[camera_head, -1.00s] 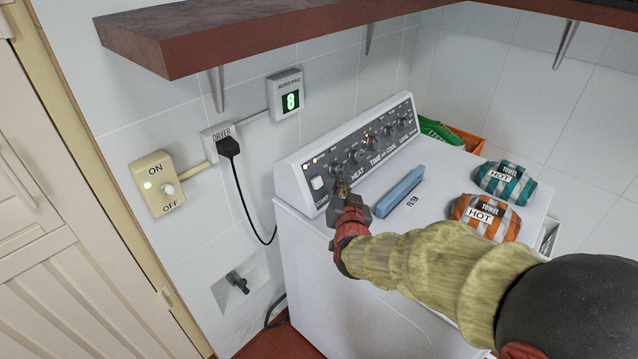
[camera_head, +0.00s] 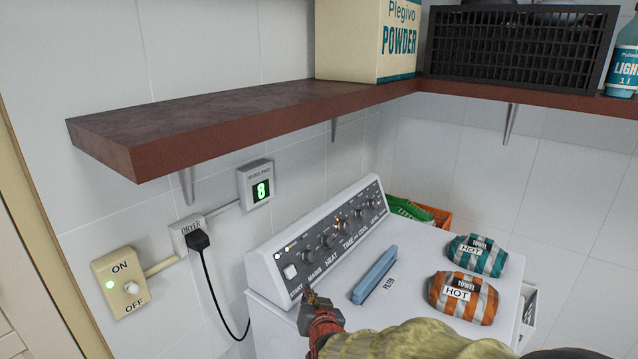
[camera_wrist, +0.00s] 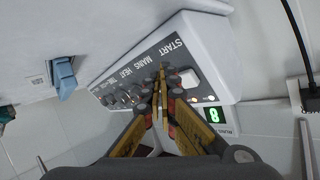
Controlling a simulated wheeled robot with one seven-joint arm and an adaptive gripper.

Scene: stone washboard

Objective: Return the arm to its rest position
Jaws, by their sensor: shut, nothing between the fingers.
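My gripper (camera_head: 312,300) is low in the head view, at the front left corner of the white dryer, just below the START end of its control panel (camera_head: 325,232). In the wrist view my gripper (camera_wrist: 163,80) has its fingertips together with nothing between them, in front of the panel (camera_wrist: 150,70). The START button (camera_wrist: 190,80) shows just beside the fingertips; I cannot tell whether they touch it. My sleeved arm runs along the bottom edge of the head view, partly cut off.
A brown shelf (camera_head: 240,115) overhangs the panel, holding a powder box (camera_head: 365,40) and a dark vented box (camera_head: 520,50). A black cord (camera_head: 215,290) hangs left.

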